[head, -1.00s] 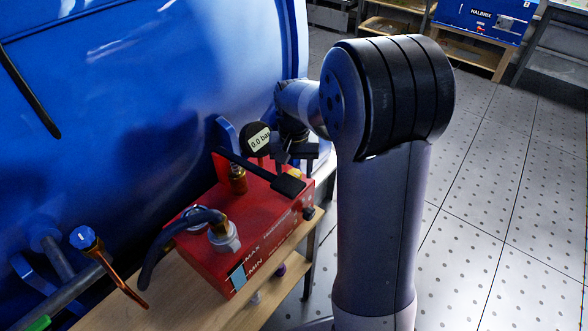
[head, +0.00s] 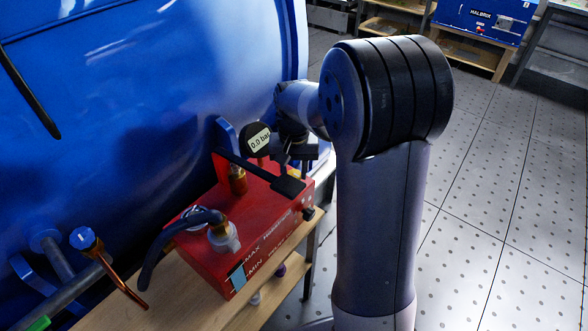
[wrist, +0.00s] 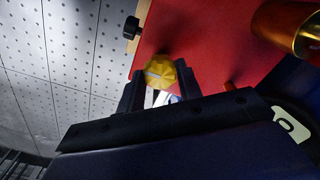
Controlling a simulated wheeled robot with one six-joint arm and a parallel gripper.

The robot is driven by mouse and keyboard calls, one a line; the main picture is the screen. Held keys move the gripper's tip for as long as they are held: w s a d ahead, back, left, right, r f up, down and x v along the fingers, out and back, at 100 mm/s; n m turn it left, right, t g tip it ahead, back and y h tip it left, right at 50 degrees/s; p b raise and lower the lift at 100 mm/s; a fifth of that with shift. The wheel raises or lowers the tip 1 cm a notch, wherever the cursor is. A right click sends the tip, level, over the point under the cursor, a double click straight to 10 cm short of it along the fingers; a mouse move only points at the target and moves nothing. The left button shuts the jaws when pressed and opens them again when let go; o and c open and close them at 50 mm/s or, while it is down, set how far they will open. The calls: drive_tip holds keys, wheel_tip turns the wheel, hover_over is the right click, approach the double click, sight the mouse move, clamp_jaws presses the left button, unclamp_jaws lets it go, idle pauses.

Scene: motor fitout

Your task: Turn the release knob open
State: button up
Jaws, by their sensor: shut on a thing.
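The release knob (wrist: 160,72) is yellow and faceted with a pale bar across its face, on the red pump box (wrist: 205,40). In the wrist view my gripper (wrist: 160,80) has one black finger on each side of the knob and is shut on it. In the head view the red box (head: 215,265) stands on a wooden bench.
A round gauge (head: 259,140) reading 0.0 bar and a black pump lever (head: 288,187) are close beside my gripper. A dark hose (head: 160,250) leaves the box's near end. A large blue tank (head: 150,90) rises behind. The tiled floor (head: 480,220) on the right is clear.

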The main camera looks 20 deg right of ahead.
drive_tip(key=n+p, duration=0.1)
drive_tip(key=n, duration=0.5)
drive_tip(key=shift+r+p, duration=0.1)
drive_tip(key=shift+p, duration=0.2)
drive_tip(key=n+p, duration=0.1)
drive_tip(key=n, duration=1)
drive_tip(key=shift+n, duration=0.3)
drive_tip(key=n+p, duration=0.1)
drive_tip(key=n, duration=0.5)
drive_tip(key=shift+w, duration=0.1)
drive_tip(key=o, duration=1)
drive_tip(key=shift+c, duration=0.2)
